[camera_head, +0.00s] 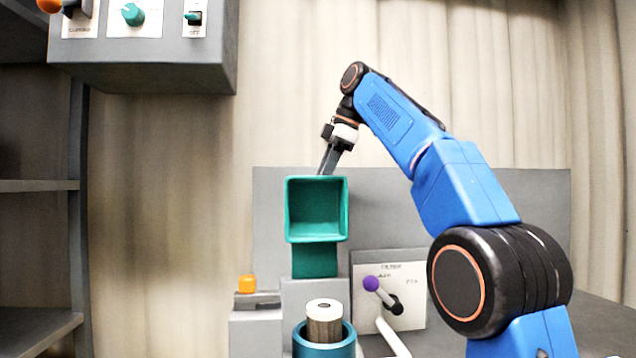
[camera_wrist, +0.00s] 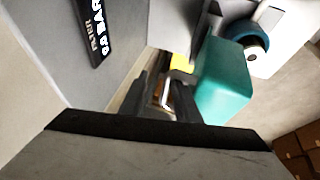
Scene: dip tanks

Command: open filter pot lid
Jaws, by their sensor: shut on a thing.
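A teal hollow box-shaped piece (camera_head: 317,238), which looks like the lid, stands with its open side facing the head camera. A narrower teal part (camera_head: 314,262) is below it. My gripper (camera_head: 323,172) reaches down to its top edge from behind. In the wrist view my gripper (camera_wrist: 166,92) is shut beside the teal piece (camera_wrist: 226,82), on a small pale part that looks like its handle. The exact grip is partly hidden. A round blue-teal pot (camera_head: 325,348) with a pale-topped filter cylinder (camera_head: 324,325) stands in front; it also shows in the wrist view (camera_wrist: 236,30).
A panel (camera_head: 361,318) with a purple-knobbed lever (camera_head: 371,284) is right of the pot. A grey control box (camera_head: 150,65) hangs at upper left. Shelves stand at far left.

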